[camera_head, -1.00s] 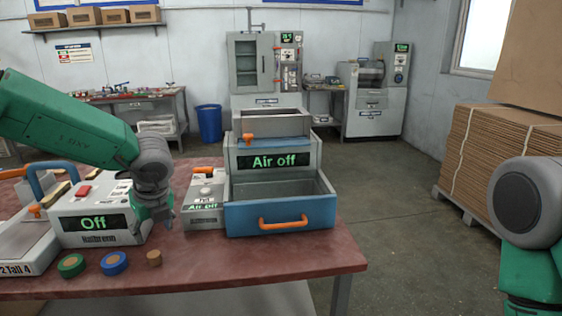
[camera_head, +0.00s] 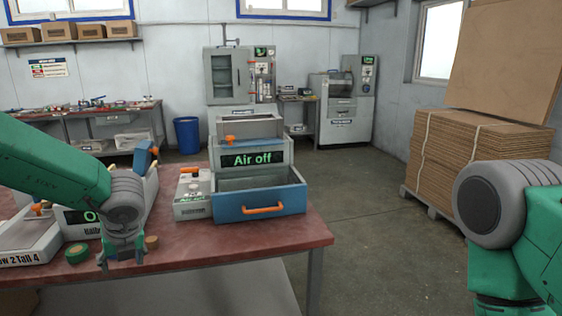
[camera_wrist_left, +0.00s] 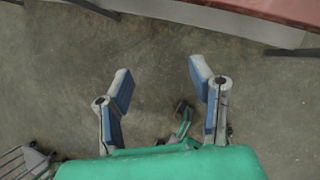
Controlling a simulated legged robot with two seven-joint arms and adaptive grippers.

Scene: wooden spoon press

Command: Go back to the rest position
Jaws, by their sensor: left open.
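My left gripper (camera_head: 120,256) hangs in front of the near edge of the red table (camera_head: 190,254), at the left of the head view. In the left wrist view its two blue-padded fingers (camera_wrist_left: 160,85) are spread wide with nothing between them, over bare concrete floor. My right arm stands at the right edge of the head view; its fingers are not in view. The press unit (camera_head: 258,200) with a blue front and orange handle reads "Air off" and stands on the table. My left arm partly hides the white box (camera_head: 78,226) with a green-lit display.
A green roll (camera_head: 77,253) and a small wooden piece (camera_head: 151,242) lie near the table's front edge. A stack of cardboard (camera_head: 445,150) on a pallet stands at the right. A blue bin (camera_head: 187,135) is behind the table. The floor between table and cardboard is clear.

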